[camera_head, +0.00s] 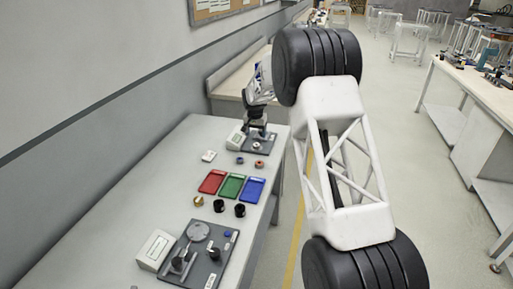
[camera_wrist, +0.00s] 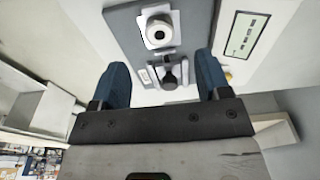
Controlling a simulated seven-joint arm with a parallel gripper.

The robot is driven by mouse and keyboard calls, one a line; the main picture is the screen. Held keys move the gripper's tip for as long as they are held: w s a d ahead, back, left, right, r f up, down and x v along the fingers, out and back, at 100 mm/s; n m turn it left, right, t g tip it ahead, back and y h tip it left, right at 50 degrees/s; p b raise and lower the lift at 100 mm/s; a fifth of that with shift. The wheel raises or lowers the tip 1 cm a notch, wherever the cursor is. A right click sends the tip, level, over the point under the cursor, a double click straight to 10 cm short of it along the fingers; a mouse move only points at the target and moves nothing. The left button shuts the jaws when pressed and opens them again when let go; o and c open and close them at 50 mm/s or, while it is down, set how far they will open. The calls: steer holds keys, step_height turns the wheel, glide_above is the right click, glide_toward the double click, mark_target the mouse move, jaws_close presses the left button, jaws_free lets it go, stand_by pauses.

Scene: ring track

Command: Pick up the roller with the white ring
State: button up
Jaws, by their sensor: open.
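My gripper (camera_wrist: 165,72) is open in the wrist view, its two blue fingers apart with nothing held between them. Past the fingertips is a grey board (camera_wrist: 122,30) carrying a white round part with a dark centre (camera_wrist: 158,32) and a dark fixture (camera_wrist: 172,72). In the head view, a small pale ring-like piece (camera_head: 257,146) and a reddish one (camera_head: 260,164) sit at the table's far end, near the far board. Black rollers (camera_head: 240,210) stand in front of the trays. I cannot tell which roller bears the white ring.
Red (camera_head: 212,182), green (camera_head: 232,186) and blue (camera_head: 252,189) trays lie mid-table (camera_head: 160,190). A nearer board (camera_head: 212,262) holds a fixture, with a white box (camera_head: 155,250) beside it. A wall runs along the left. My arm hides part of the right side.

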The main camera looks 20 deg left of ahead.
mark_target(256, 144)
steer(key=shift+w+f, duration=0.1)
steer(key=shift+f, duration=0.7)
steer(key=shift+f, duration=0.15)
steer(key=shift+w+f, duration=0.2)
steer(key=shift+f, duration=1.05)
steer(key=shift+w+f, duration=0.2)
steer(key=shift+f, duration=1)
steer(key=c, duration=1.2)
steer(key=shift+o, duration=0.2)
steer(key=shift+r, duration=0.1)
